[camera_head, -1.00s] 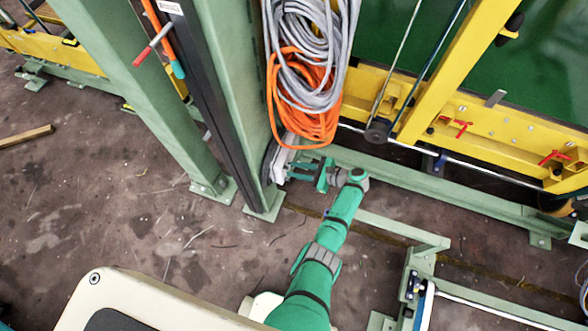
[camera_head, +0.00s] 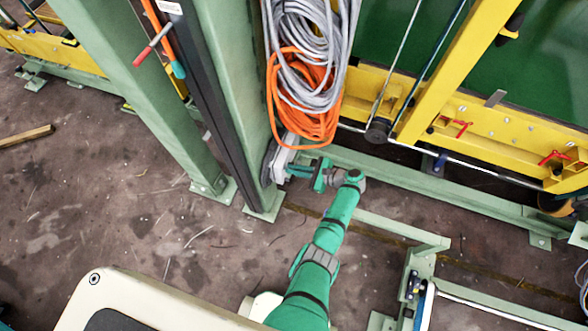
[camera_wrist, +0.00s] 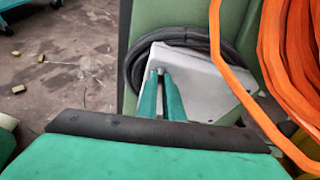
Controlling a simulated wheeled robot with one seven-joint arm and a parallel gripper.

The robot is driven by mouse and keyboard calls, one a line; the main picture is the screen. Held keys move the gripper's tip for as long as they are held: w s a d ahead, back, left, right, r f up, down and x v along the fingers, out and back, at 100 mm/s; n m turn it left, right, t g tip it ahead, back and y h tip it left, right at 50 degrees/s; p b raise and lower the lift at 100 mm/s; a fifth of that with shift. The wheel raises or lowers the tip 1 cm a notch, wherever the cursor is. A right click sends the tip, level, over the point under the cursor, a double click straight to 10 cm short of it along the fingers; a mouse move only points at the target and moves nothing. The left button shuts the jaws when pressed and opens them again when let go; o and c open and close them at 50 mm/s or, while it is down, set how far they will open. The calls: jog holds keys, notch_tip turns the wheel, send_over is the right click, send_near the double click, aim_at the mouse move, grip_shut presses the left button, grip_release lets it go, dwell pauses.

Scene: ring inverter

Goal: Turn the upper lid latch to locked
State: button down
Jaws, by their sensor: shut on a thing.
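A light grey box (camera_wrist: 205,75) with a flat face is mounted on the green post, low down behind the hanging cables. It also shows in the head view (camera_head: 283,158), partly hidden by the orange cable. A small grey latch piece (camera_wrist: 161,70) sits at my fingertips on the box's left side. My gripper (camera_wrist: 162,82) has its two teal fingers closed on this piece. In the head view my gripper (camera_head: 290,172) reaches left to the box from the right. The latch is too small and too covered to tell its turn angle. No marking for locked is legible.
Orange cable (camera_wrist: 295,70) hangs close to the right of my gripper, with grey cable coils (camera_head: 312,45) above. A black cable (camera_wrist: 133,62) loops behind the box. The green post (camera_head: 235,90) stands beside it. A green floor rail (camera_head: 440,185) runs to the right.

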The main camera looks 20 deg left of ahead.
jog(key=n+t+y, duration=0.1)
jog(key=n+t, duration=0.1)
jog(key=n, duration=0.2)
jog(key=n+t+y, duration=0.1)
jog(key=n+t, duration=0.1)
jog(key=n, duration=0.2)
jog(key=s+f+n+t, duration=0.1)
jog(key=n+t, duration=0.1)
jog(key=n, duration=0.2)
jog(key=shift+y, duration=0.4)
jog(key=shift+f+n, duration=0.1)
jog(key=shift+n, duration=0.2)
dwell(0.4)
jog(key=c, duration=1.9)
grip_release()
jog(key=shift+r, duration=0.2)
